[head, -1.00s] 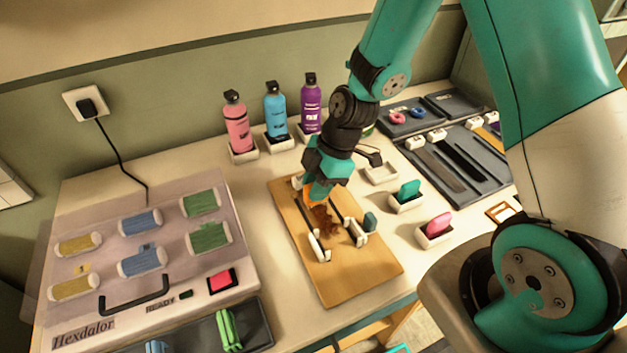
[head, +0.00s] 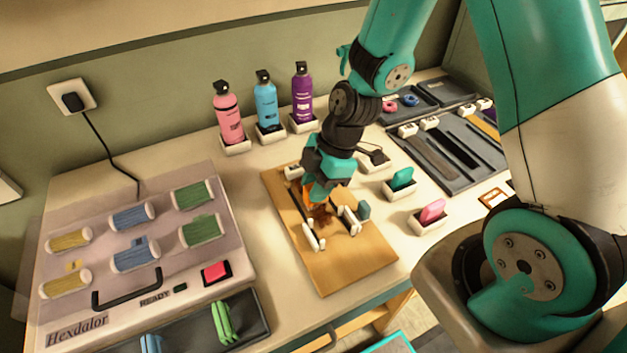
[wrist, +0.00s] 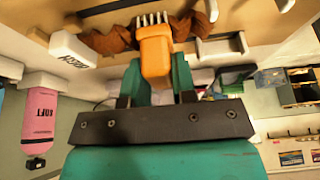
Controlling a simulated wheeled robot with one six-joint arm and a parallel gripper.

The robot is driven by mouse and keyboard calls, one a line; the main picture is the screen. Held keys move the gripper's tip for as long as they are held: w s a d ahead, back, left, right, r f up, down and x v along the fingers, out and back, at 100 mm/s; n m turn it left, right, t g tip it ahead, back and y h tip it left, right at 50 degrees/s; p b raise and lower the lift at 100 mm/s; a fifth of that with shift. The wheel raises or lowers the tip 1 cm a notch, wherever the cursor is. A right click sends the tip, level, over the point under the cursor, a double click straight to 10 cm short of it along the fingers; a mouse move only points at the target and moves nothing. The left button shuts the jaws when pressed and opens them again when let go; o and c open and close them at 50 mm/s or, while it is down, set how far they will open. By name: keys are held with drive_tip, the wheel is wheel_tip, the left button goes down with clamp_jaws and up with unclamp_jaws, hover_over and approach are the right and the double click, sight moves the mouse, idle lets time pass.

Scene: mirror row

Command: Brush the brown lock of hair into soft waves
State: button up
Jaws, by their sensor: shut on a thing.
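A wooden board (head: 343,272) lies on the table with white holders on it. The brown lock of hair (wrist: 112,40) lies across the board in the wrist view; in the head view most of it is hidden behind my gripper. My gripper (head: 315,196) points down over the board. It is shut on an orange brush (wrist: 155,52), whose pale bristles are at the lock in the wrist view. I cannot tell how deep the bristles sit in the hair.
A roller case (head: 140,300) with yellow, blue and green rollers stands at the left. Pink (head: 228,115), blue (head: 266,103) and purple (head: 302,95) bottles stand behind the board. Green (head: 402,178) and pink (head: 432,211) items sit in holders at the right, near a dark tool tray (head: 455,160).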

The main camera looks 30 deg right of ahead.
drive_tip(key=shift+s, duration=0.15)
drive_tip(key=shift+s, duration=0.95)
drive_tip(key=shift+s, duration=0.1)
drive_tip(key=shift+s+b, duration=0.5)
drive_tip(key=shift+s, duration=0.5)
drive_tip(key=shift+r+p, duration=1.7)
drive_tip(key=shift+r, duration=0.35)
